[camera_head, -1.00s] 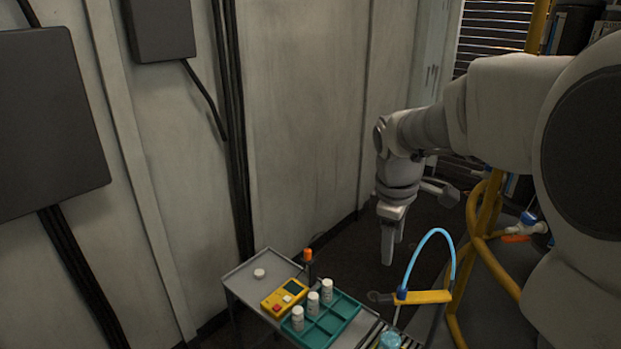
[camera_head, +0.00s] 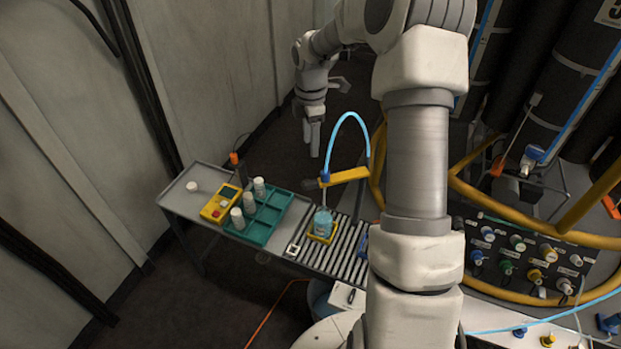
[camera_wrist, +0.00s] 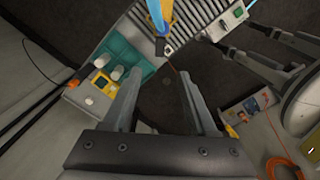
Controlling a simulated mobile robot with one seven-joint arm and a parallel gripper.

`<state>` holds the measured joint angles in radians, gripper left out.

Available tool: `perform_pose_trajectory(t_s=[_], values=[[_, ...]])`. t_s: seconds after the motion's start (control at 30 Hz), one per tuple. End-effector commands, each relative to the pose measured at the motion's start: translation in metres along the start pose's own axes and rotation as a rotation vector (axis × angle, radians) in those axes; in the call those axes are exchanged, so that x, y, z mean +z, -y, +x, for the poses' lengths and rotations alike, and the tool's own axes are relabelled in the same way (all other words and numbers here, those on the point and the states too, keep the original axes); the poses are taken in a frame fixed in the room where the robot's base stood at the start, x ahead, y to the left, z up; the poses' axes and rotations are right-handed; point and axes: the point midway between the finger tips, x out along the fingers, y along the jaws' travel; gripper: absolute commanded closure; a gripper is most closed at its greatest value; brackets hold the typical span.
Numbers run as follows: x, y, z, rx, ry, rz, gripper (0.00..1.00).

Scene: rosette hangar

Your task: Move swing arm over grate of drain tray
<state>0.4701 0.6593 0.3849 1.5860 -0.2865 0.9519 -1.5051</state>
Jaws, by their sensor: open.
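The swing arm (camera_head: 348,176) is a short yellow bar with a dark knob and a blue fitting at its left end, and a light-blue hose arching above it. It stands at the far side of the slatted grate (camera_head: 345,256) of the drain tray; I cannot tell how much of it overhangs the slats. In the wrist view the swing arm (camera_wrist: 166,12) shows at the top, with its dark knob pointing toward my gripper. My gripper (camera_head: 313,140) points down beyond the swing arm, open and empty, and apart from it. The gripper also shows in the wrist view (camera_wrist: 160,88).
A blue-topped jar (camera_head: 322,222) stands in a yellow holder on the grate. To its left are a teal tray (camera_head: 262,229) with white bottles and a yellow meter (camera_head: 219,204). Yellow pipes (camera_head: 463,185) stand on the right. The dark floor beyond the bench is free.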

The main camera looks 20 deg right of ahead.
Motion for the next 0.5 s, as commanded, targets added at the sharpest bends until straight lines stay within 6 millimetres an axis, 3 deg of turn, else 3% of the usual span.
perform_pose_trajectory(t_s=[0.5], values=[[-0.001,0.001,0.112,-0.005,-0.001,0.0,0.43]])
